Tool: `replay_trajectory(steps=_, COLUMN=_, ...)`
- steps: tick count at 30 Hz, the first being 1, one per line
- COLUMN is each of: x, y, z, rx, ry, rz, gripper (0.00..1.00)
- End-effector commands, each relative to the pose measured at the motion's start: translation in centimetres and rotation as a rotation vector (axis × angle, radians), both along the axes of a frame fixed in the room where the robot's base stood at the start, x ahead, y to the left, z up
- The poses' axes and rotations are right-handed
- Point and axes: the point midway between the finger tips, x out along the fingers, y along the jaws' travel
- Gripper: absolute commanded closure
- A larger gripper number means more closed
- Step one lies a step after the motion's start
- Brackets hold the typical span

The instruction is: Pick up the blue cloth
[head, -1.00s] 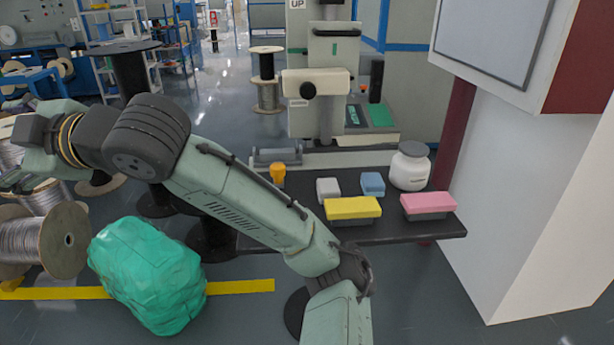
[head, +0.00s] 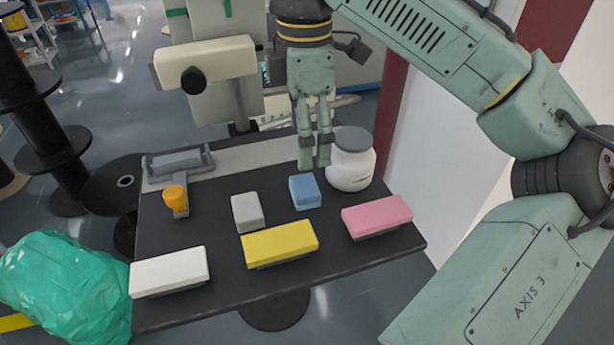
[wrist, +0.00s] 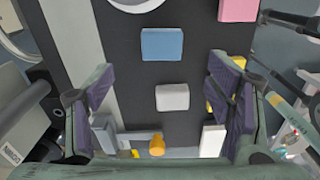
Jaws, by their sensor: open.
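The blue cloth (head: 305,191) is a small folded block lying on the dark table (head: 215,270), left of and in front of the white jar. In the wrist view the blue cloth (wrist: 162,44) lies ahead, between and beyond the fingers. My gripper (head: 315,166) points down in the head view, behind the blue cloth and beside the jar. In the wrist view my gripper (wrist: 160,100) has its two fingers wide apart with nothing between them. It does not touch the cloth.
A white jar (head: 352,160) stands close right of my gripper. A grey cloth (head: 247,212), yellow block (head: 280,243), pink block (head: 377,215) and white block (head: 169,271) lie around the cloth. An orange knob (head: 175,198) is at left. A green bag (head: 62,290) is beside the table.

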Motion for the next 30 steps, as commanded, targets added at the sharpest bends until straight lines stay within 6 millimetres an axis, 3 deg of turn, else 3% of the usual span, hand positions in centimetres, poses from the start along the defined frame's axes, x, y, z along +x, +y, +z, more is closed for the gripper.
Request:
replay_trajectory(steps=4, x=0.0, y=0.1, z=-2.7, rx=0.005, ry=0.002, rz=0.003, gripper=0.27)
replay_trajectory(steps=11, x=0.0, y=0.2, z=-4.6, rx=0.004, ry=-0.002, rz=0.003, gripper=0.27)
replay_trajectory(steps=21, x=-0.3, y=0.7, z=-9.0, rx=0.003, ry=-0.003, rz=0.0, gripper=0.27)
replay_trajectory(steps=30, x=-0.3, y=0.7, z=-9.5, rx=0.004, ry=-0.004, rz=0.001, gripper=0.27)
